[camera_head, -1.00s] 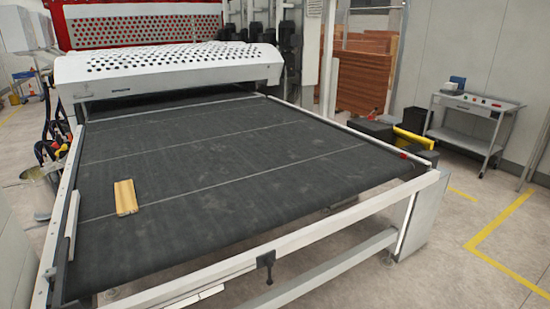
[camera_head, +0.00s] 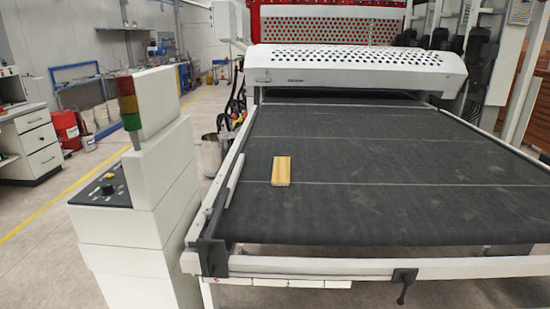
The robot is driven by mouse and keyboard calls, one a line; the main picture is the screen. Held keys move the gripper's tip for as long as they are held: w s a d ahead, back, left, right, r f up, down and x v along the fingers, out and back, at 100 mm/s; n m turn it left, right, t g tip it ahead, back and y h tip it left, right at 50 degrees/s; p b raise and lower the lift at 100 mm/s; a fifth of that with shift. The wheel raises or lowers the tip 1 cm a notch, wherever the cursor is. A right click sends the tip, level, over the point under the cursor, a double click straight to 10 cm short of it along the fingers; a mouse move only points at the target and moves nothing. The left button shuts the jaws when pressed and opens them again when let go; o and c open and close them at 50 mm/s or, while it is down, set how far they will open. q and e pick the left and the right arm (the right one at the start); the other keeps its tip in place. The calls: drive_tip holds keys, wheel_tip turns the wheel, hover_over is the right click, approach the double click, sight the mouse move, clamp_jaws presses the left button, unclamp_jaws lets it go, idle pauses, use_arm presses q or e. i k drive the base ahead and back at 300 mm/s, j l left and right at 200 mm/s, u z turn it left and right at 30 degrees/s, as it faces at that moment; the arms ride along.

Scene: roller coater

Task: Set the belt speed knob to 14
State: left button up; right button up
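A white control cabinet (camera_head: 160,190) stands at the left of the conveyor. Its dark sloped panel (camera_head: 104,190) carries a round knob (camera_head: 108,188) and a few small buttons. The knob's setting and any numbers are too small to read, and I cannot tell whether this is the belt speed knob. Neither of my grippers is in view.
The dark conveyor belt (camera_head: 380,205) holds a small wooden piece (camera_head: 281,170). A signal tower (camera_head: 128,108) with red, yellow and green sections stands on the cabinet. A workbench (camera_head: 30,140) is at the far left. The floor left of the cabinet (camera_head: 40,250) is clear.

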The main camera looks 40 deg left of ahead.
sight(108, 189)
drive_tip(key=u, duration=0.45)
drive_tip(key=l+u, duration=0.1)
drive_tip(key=u, duration=0.4)
drive_tip(key=k+u, duration=0.1)
drive_tip(key=u, duration=0.8)
drive_tip(key=k+u, duration=0.1)
drive_tip(key=u, duration=0.4)
